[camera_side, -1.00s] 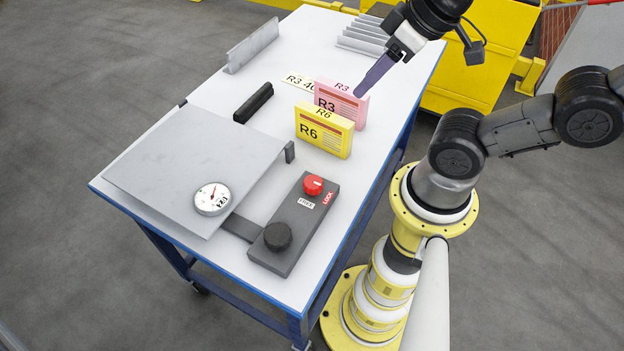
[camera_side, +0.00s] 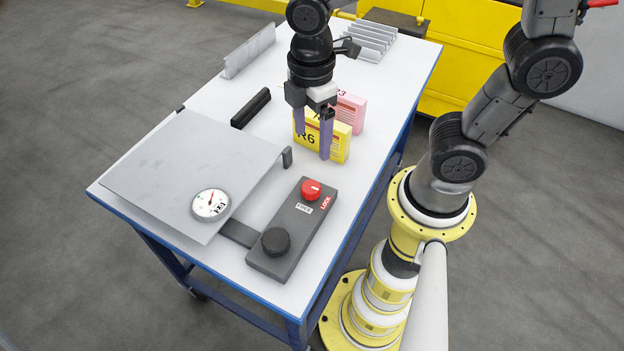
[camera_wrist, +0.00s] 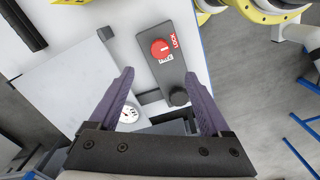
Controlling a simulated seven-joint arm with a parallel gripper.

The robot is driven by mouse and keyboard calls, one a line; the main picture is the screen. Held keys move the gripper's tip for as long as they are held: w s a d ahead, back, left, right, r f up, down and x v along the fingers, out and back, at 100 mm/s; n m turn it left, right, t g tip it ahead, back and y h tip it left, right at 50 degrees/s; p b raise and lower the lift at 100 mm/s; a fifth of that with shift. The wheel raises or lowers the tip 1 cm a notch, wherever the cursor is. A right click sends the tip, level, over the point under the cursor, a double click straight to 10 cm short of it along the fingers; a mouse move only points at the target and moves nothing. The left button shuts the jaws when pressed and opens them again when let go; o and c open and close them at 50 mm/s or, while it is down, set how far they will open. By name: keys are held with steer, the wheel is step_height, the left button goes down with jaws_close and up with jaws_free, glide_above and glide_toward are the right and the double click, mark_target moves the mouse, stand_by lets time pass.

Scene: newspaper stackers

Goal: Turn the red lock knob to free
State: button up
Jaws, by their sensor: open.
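The red lock knob (camera_side: 311,189) sits at the far end of a dark grey control box (camera_side: 280,245). A red LOCK label is beside it and a white FREE label in front of it. A larger black knob (camera_side: 276,241) is at the box's near end. My gripper (camera_side: 312,148) is open and empty, pointing down, in front of the yellow block and beyond the red knob in the side view. In the wrist view the red knob (camera_wrist: 160,48) lies ahead of the two purple fingers (camera_wrist: 160,98), apart from them. A pale mark shows on the knob.
A grey plate (camera_side: 185,165) with a dial gauge (camera_side: 211,204) lies left of the box. A black bar (camera_side: 251,107) and metal racks (camera_side: 370,42) are farther back. White tabletop right of the box is clear.

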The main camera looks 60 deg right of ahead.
mark_target(312, 186)
step_height(312, 186, down, 14)
steer(key=shift+r, duration=0.2)
stand_by(0.4)
jaws_close()
stand_by(0.3)
